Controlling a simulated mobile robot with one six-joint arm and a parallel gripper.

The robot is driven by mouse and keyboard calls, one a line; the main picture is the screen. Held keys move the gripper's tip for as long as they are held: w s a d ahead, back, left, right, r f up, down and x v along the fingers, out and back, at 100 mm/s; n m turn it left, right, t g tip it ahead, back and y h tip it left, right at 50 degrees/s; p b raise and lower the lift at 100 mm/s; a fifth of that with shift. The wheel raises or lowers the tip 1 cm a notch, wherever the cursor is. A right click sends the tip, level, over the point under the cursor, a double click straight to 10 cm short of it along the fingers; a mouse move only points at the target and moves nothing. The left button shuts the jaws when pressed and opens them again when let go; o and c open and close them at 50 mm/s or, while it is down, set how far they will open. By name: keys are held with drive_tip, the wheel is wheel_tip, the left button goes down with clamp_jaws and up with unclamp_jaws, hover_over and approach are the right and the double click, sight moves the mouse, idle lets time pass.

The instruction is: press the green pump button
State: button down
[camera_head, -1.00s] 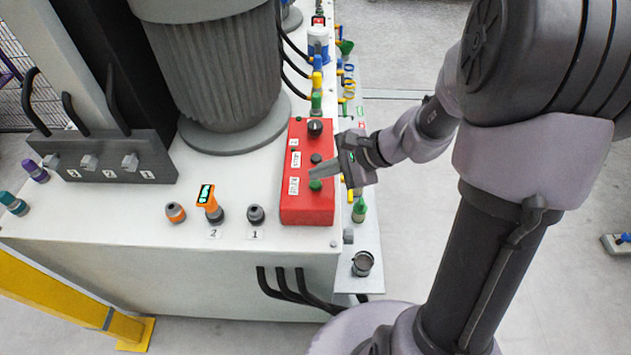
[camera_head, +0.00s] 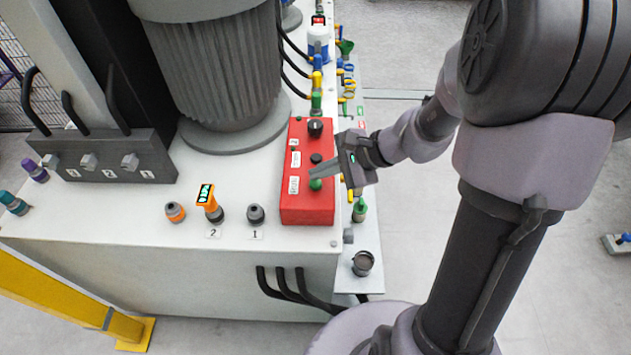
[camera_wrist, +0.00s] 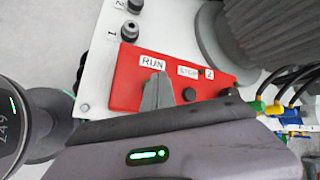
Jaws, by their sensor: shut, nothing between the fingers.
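The green pump button (camera_head: 315,184) is on the near end of the red control box (camera_head: 307,213) in the head view. My gripper (camera_head: 313,173) comes in from the right, and its fingertips are right over or beside the button. I cannot tell whether they touch it. The fingers are shut and hold nothing. In the wrist view, the shut fingertips (camera_wrist: 158,77) overlap the red box (camera_wrist: 124,92) just below the RUN label (camera_wrist: 152,62). The green button is hidden behind the fingers there.
A black button (camera_head: 316,158) and a black knob (camera_head: 315,128) sit farther along the red box. A grey motor (camera_head: 215,75) stands to the left. Numbered fittings, one with an orange handle (camera_head: 210,203), are left of the box. Black hoses (camera_head: 284,285) hang at the front.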

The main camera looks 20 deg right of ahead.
sight(320, 184)
drive_tip(key=shift+f+b, duration=0.35)
drive_tip(key=shift+f, duration=0.05)
drive_tip(key=shift+f+b, duration=0.45)
drive_tip(key=shift+b, duration=0.1)
idle(0.5)
drive_tip(key=shift+r, duration=0.1)
drive_tip(key=shift+r+p, duration=0.65)
drive_tip(key=shift+r, duration=0.15)
wheel_tip(320, 184, up, 5)
drive_tip(key=p, duration=0.4)
idle(0.6)
